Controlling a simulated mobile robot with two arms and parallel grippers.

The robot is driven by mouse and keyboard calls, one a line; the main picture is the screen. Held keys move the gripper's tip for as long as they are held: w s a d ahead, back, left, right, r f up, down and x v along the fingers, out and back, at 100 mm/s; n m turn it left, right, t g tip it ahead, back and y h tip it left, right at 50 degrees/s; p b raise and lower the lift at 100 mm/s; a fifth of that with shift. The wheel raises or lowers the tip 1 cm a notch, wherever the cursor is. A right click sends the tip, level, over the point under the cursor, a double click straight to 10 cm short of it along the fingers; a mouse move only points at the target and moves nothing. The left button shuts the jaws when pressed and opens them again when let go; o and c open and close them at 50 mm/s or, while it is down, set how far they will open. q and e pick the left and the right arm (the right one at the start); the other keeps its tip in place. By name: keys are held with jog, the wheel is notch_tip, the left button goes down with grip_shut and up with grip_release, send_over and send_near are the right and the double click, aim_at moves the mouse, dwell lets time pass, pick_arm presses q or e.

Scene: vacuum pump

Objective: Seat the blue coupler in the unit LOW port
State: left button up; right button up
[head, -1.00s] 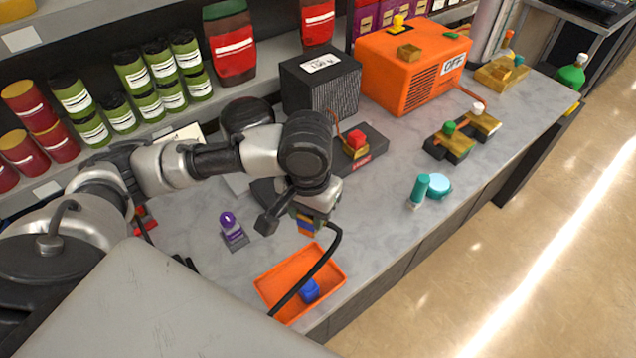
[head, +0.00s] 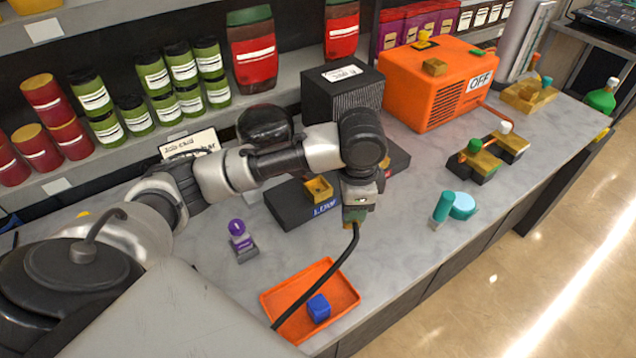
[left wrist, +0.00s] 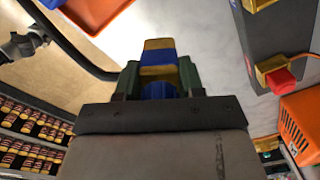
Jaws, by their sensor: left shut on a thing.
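My left gripper (head: 355,212) is shut on the blue coupler, a blue and yellow piece. The coupler (left wrist: 158,62) shows between the fingers in the left wrist view; in the head view it is mostly hidden. A black hose (head: 340,262) runs down from the gripper. The gripper is above the worktop, just right of a dark block (head: 290,205) with a blue label, probably LOW, and a brass port (head: 318,188). In the left wrist view the dark block (left wrist: 262,50) is to the right, apart from the coupler. My right gripper is not in view.
An orange tray (head: 345,297) with a blue cube (head: 318,308) lies in front. A purple-topped piece (head: 238,240) stands left of the block. Behind are a black box (head: 330,100) and an orange machine (head: 415,95) marked OFF. Teal parts (head: 460,206) lie right; worktop between is clear.

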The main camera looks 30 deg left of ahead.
pick_arm(q)
jog(key=w+r+m+p, duration=0.4)
jog(key=w+r+m, duration=0.2)
jog(key=m, duration=0.3)
jog(key=m+p, duration=0.3)
jog(key=p, duration=0.2)
send_over(318, 190)
notch_tip(318, 190, down, 10)
jog(key=shift+f, duration=0.25)
jog(key=shift+f, duration=0.15)
jog(key=o, duration=1.1)
jog(key=shift+c, duration=0.2)
